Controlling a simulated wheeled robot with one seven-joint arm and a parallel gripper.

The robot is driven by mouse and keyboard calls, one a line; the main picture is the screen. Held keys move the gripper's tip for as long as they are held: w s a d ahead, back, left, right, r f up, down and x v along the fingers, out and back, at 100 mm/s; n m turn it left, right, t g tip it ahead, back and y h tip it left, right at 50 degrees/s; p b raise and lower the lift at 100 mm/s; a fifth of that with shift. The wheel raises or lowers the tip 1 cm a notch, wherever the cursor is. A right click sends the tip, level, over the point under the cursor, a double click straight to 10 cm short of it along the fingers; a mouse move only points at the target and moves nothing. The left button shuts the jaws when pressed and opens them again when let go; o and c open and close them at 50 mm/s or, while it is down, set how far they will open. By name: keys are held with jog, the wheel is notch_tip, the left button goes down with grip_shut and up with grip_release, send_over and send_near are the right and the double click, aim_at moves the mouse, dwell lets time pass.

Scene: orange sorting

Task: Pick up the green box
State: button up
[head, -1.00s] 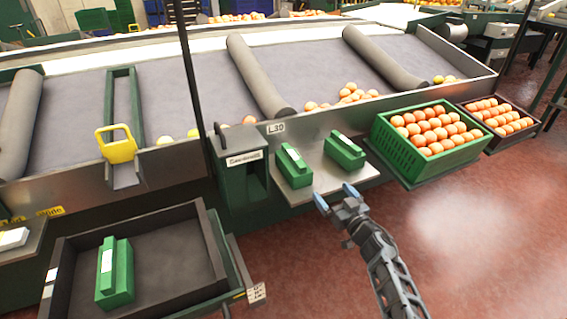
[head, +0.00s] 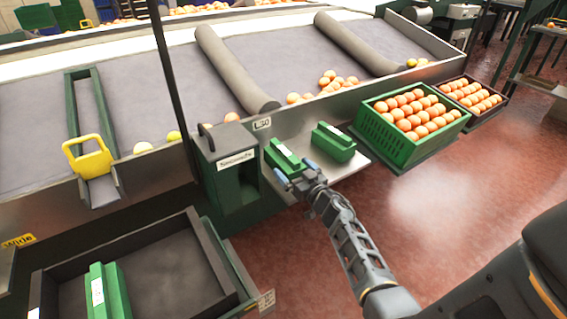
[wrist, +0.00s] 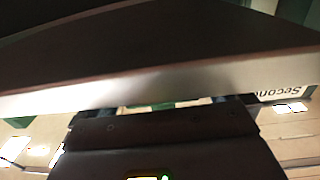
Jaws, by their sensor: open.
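Two green boxes with white tops stand on a pale metal shelf (head: 350,172) in front of the conveyor. My gripper (head: 295,177) is open at the near end of the left green box (head: 283,156); its blue fingertips look to be on either side of that end. I cannot tell whether they touch it. The right green box (head: 334,142) stands a little apart to the right. A third green box (head: 108,292) lies in the dark tray at lower left. In the wrist view a bit of green (wrist: 160,105) shows between the fingers; most is hidden by my gripper.
A dark green "Seconds" bin (head: 226,172) stands just left of the shelf. A green crate of oranges (head: 385,140) and a dark crate of oranges (head: 484,115) are to the right. The dark tray (head: 130,245) is at lower left. Open red floor lies in front.

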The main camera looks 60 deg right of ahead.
aim_at(288, 163)
jog(key=x, duration=0.3)
jog(key=shift+w+r+b, duration=0.1)
jog(key=shift+w+b, duration=0.05)
jog(key=shift+b, duration=0.2)
jog(key=shift+d+r, duration=0.1)
jog(key=c, duration=1.2)
